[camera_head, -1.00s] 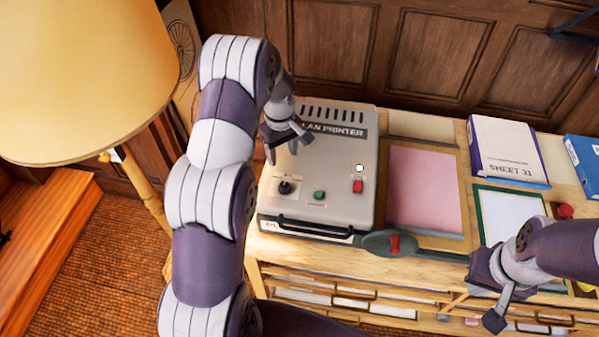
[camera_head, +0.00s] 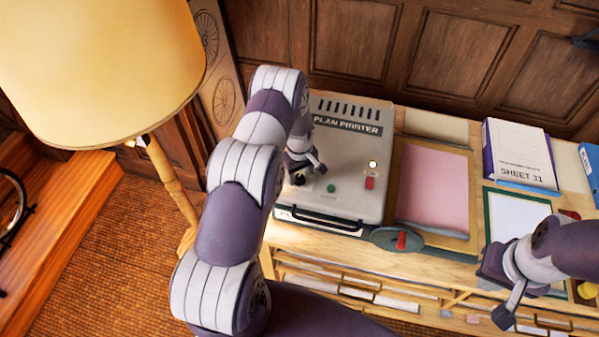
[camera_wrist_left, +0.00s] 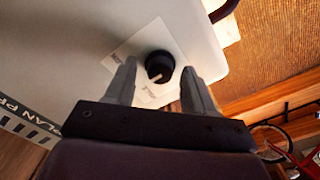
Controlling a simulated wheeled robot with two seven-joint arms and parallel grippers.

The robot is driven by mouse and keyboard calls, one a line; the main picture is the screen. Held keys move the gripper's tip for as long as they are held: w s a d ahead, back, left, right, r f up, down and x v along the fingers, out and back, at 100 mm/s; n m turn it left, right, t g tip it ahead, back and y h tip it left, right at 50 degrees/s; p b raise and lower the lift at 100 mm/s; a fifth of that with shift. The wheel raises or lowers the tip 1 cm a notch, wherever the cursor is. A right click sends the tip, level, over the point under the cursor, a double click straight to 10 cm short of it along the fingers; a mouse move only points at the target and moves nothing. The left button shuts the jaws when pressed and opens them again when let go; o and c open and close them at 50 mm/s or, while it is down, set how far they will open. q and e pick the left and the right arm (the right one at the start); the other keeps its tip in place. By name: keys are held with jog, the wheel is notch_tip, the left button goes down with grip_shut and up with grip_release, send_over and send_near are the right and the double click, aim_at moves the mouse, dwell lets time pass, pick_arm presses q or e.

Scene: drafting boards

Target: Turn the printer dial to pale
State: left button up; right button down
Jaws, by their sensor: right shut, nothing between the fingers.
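The plan printer (camera_head: 348,165) is a pale grey box on the wooden cabinet. Its black dial (camera_head: 299,180) sits near the front left, partly hidden by my left gripper (camera_head: 305,165). In the left wrist view the dial (camera_wrist_left: 159,66) has a white pointer mark and stands on a white label plate, whose words are too small to read. My left gripper (camera_wrist_left: 160,85) is open, with one finger on either side of the dial in that view; I cannot tell whether they touch it. My right gripper (camera_head: 495,295) is shut and empty above the cabinet's front right.
The printer also has a green button (camera_head: 331,188), a red switch (camera_head: 369,183) and a front handle (camera_head: 325,220). A pink sheet (camera_head: 433,190) and a sheet box (camera_head: 520,155) lie to the right. A lamp (camera_head: 100,60) stands left.

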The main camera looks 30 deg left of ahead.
pick_arm(q)
grip_shut()
jog(key=c, duration=0.9)
grip_release()
jog(key=shift+o, duration=0.2)
jog(key=shift+f+n+b, duration=0.2)
jog(key=shift+n+b, duration=0.5)
jog(key=shift+b, duration=0.3)
jog(key=shift+n+b, duration=1.2)
jog(key=n+b, duration=0.1)
jog(key=n, duration=0.1)
jog(key=shift+n+b, duration=0.3)
jog(key=shift+b, duration=0.1)
jog(key=shift+r+n+b, duration=0.2)
jog(key=shift+n+b, duration=0.6)
jog(key=shift+n, duration=1)
jog(key=shift+w+r, duration=0.1)
